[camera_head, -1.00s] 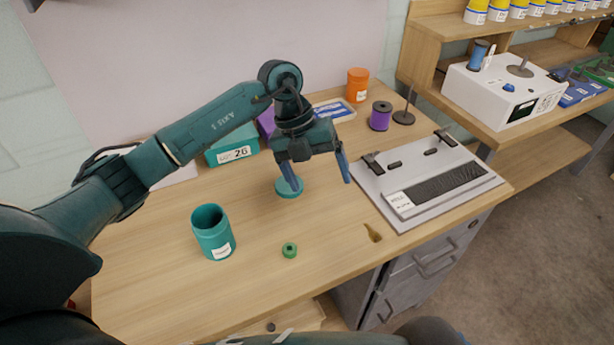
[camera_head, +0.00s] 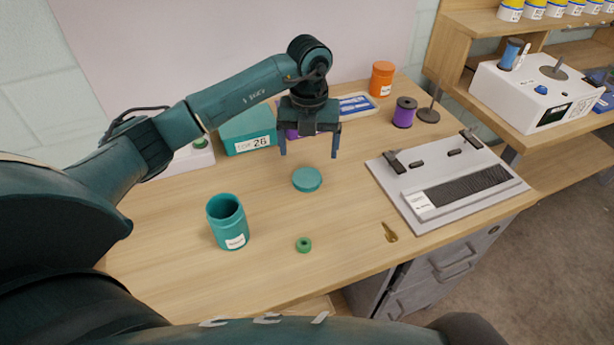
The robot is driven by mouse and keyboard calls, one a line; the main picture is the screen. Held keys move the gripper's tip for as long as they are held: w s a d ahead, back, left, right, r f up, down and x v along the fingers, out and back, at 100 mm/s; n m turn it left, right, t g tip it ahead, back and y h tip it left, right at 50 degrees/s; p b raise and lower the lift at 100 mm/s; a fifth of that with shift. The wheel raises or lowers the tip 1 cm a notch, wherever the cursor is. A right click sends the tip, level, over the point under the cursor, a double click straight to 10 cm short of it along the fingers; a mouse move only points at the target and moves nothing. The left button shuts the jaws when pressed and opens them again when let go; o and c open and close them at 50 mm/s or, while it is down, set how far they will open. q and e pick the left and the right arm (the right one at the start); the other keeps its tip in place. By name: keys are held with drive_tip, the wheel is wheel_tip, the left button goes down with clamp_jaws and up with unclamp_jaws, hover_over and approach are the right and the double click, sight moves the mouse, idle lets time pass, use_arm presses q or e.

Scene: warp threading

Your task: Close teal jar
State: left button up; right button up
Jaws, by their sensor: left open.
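The teal jar (camera_head: 228,224) stands upright and open on the table, left of the middle, with a white label on its front. Its round teal lid (camera_head: 307,179) lies flat on the table to the right of and behind the jar. My left gripper (camera_head: 309,155) is open and empty, with its fingers pointing down, apart from the lid and appearing just above and behind it. My right gripper is not in view.
A green ring (camera_head: 304,245) and a brass-coloured piece (camera_head: 390,233) lie near the front edge. A grey loom board (camera_head: 445,185) is at the right. A teal box (camera_head: 249,132), purple spool (camera_head: 404,113) and orange jar (camera_head: 382,79) stand behind.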

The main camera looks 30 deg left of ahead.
sight(307, 178)
use_arm(q)
drive_tip(key=shift+f, duration=1.55)
wheel_tip(307, 178, down, 5)
drive_tip(key=shift+s+a+f+p, duration=0.1)
drive_tip(key=shift+a+p, duration=0.05)
drive_tip(key=shift+p, duration=0.25)
drive_tip(key=shift+c, duration=0.5)
drive_tip(key=c, duration=0.9)
drive_tip(key=shift+c, duration=0.2)
wheel_tip(307, 178, up, 10)
drive_tip(key=shift+b, duration=0.3)
